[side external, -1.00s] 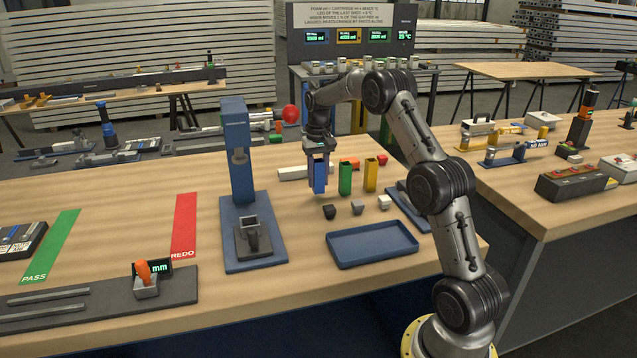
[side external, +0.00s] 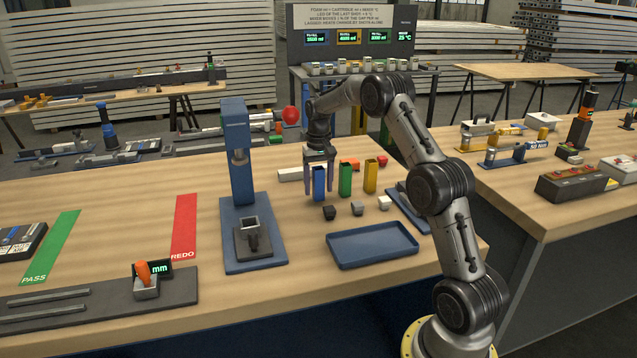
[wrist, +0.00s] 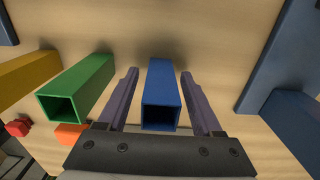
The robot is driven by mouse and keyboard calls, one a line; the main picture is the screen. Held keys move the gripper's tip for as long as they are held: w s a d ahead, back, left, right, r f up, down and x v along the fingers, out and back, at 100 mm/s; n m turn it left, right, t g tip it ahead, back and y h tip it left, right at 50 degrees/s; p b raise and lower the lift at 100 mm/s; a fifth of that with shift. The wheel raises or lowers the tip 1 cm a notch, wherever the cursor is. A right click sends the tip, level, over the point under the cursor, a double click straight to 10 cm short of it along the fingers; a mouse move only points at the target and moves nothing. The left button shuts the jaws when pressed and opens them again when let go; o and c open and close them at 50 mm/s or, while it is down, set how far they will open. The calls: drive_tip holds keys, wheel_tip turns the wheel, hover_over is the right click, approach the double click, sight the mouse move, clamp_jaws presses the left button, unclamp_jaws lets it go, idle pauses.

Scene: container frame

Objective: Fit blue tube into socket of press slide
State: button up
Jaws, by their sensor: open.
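The blue tube (side external: 319,183) stands upright on the table, left of the green tube. Its open square top faces me in the wrist view (wrist: 161,95). My gripper (side external: 319,190) is open, with one finger on each side of the blue tube and a gap on both sides in the wrist view (wrist: 158,75). The blue press (side external: 240,160) stands to the left. Its dark slide (side external: 254,243) sits on the press base, with an open, empty-looking square socket (side external: 249,222) in front of the column.
A green tube (side external: 345,179) and a yellow tube (side external: 370,176) stand to the right. Small dark, grey and white blocks (side external: 357,208) lie in front of them. An empty blue tray (side external: 372,245) lies nearer. The table between press and blue tube is clear.

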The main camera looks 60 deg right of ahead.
wheel_tip(320, 180, up, 13)
drive_tip(key=shift+w, duration=0.2)
drive_tip(key=shift+o, duration=0.4)
drive_tip(key=shift+r, duration=0.45)
wheel_tip(320, 180, down, 14)
drive_tip(key=shift+s+r, duration=0.1)
drive_tip(key=shift+s, duration=0.05)
idle(0.5)
drive_tip(key=shift+c, duration=0.3)
